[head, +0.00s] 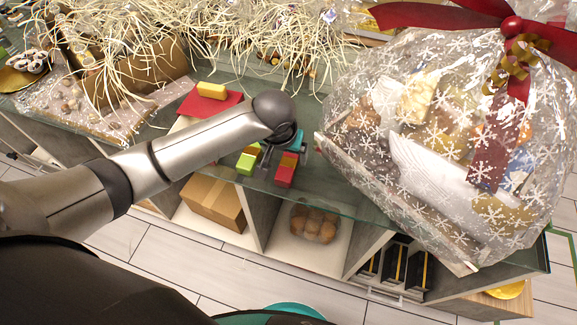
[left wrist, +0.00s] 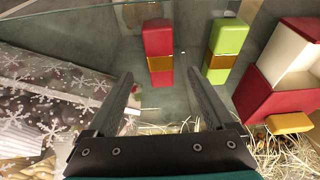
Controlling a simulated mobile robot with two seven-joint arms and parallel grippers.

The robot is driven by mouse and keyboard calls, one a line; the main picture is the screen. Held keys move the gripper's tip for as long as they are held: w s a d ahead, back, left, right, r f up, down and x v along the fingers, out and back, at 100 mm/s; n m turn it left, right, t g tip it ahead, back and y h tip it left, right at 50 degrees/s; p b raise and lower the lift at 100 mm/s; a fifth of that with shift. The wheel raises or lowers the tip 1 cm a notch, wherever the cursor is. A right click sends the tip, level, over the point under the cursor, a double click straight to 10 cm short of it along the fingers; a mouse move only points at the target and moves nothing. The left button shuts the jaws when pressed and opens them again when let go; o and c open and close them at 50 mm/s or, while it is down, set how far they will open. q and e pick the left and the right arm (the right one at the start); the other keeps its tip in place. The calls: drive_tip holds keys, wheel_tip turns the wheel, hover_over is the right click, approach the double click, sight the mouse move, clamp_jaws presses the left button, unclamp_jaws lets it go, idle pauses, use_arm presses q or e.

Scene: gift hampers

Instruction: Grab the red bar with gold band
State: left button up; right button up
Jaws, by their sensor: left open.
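The red bar with a gold band (head: 285,176) lies on the glass counter top, near its front edge. In the left wrist view the red bar (left wrist: 158,40) lies ahead of and between the fingertips, its gold band toward its near part. My left gripper (head: 280,153) is just above the counter at the bar's far end, partly covering it in the head view. My right gripper is not in view.
A green bar with a gold band (head: 246,162) lies close beside the red one. A red box (head: 193,103) and a yellow bar (head: 212,90) lie farther left. A snowflake-wrapped hamper (head: 420,150) stands to the right. Straw (head: 270,40) covers the back.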

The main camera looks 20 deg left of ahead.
sight(288, 162)
use_arm(q)
drive_tip(key=shift+b+x, duration=0.9)
drive_tip(key=shift+x, duration=1.85)
drive_tip(key=shift+w+r, duration=0.1)
clamp_jaws()
